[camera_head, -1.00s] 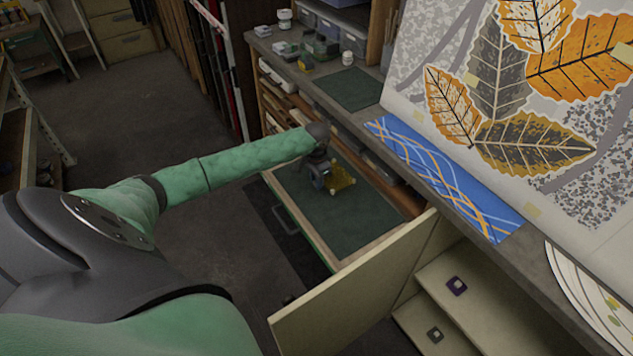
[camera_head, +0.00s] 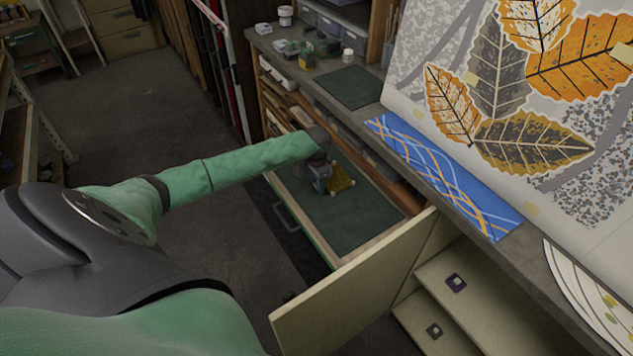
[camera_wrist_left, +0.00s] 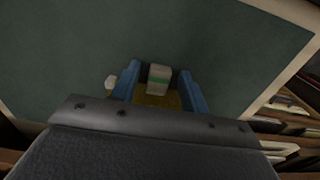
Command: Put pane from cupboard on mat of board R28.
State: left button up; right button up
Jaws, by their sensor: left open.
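A small yellow pane (camera_head: 342,178) with pale corner pieces lies on or just above the dark green mat (camera_head: 345,222) of the pulled-out board. My left gripper (camera_head: 321,184) is at its left side, over the mat. In the left wrist view the blue fingers stand apart on either side of a pale block with a green stripe (camera_wrist_left: 159,78). The yellow pane (camera_wrist_left: 155,100) shows below that block, between the fingers. Whether the fingers touch the block I cannot tell. The board's number is not readable. My right gripper is not in view.
The cupboard door (camera_head: 350,295) stands open in front, with shelves (camera_head: 470,310) holding a purple-framed piece (camera_head: 456,283) and a dark one (camera_head: 434,331). The worktop (camera_head: 400,150) above carries a blue patterned sheet (camera_head: 445,180) and a small green mat (camera_head: 350,87).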

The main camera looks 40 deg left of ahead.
pick_arm(q)
jog(key=shift+r, duration=0.5)
jog(key=shift+r+b, duration=0.5)
jog(key=shift+r, duration=0.15)
notch_tip(320, 180, up, 10)
jog(key=b, duration=0.2)
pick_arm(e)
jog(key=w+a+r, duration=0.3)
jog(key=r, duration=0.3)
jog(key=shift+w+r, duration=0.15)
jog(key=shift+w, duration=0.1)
pick_arm(q)
jog(key=shift+f, duration=0.15)
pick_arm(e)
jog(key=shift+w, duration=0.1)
